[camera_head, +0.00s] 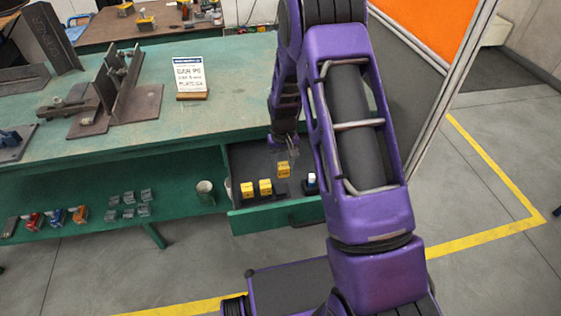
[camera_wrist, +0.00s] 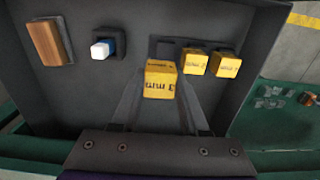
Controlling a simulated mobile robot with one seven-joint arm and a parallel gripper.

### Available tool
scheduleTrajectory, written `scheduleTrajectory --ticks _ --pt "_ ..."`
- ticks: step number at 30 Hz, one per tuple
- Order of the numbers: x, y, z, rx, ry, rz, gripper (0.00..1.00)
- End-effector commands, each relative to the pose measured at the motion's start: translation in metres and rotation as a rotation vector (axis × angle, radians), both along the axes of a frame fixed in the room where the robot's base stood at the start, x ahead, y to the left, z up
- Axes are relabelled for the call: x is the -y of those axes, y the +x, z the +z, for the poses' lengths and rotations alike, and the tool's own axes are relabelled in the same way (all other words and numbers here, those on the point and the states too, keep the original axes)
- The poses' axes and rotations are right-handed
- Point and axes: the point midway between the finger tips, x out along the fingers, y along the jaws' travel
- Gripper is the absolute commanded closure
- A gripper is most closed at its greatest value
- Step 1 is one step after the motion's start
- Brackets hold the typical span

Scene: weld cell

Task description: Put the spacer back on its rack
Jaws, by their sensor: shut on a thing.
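The spacer is a yellow block with dark lettering (camera_wrist: 160,84). My gripper (camera_wrist: 161,92) is shut on it, with one finger on each side; it also shows in the head view (camera_head: 284,163). The held spacer hangs over the open drawer (camera_head: 272,217). Two similar yellow blocks sit in a row on dark holders, the nearer one (camera_wrist: 195,62) and the outer one (camera_wrist: 227,65). In line with them, a dark empty-looking holder (camera_wrist: 165,46) shows just beyond the held spacer, partly hidden by it. I cannot tell the spacer's height above it.
In the drawer are a white and blue piece (camera_wrist: 102,49) on a dark holder and a wooden block (camera_wrist: 45,42). The green bench (camera_head: 150,130) overhangs the drawer's back. A cup (camera_head: 205,191) and several small blocks (camera_head: 130,205) stand on the lower shelf.

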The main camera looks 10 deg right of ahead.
Motion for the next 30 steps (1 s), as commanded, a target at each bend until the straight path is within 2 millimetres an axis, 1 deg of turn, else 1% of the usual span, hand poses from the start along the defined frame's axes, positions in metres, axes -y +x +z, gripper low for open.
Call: scheduleTrajectory --ticks 11,30 --pt "0.0 0.001 -0.015 0.002 0.0 0.0 1.0" --pt "0.0 0.0 -0.059 0.002 0.0 0.0 1.0"
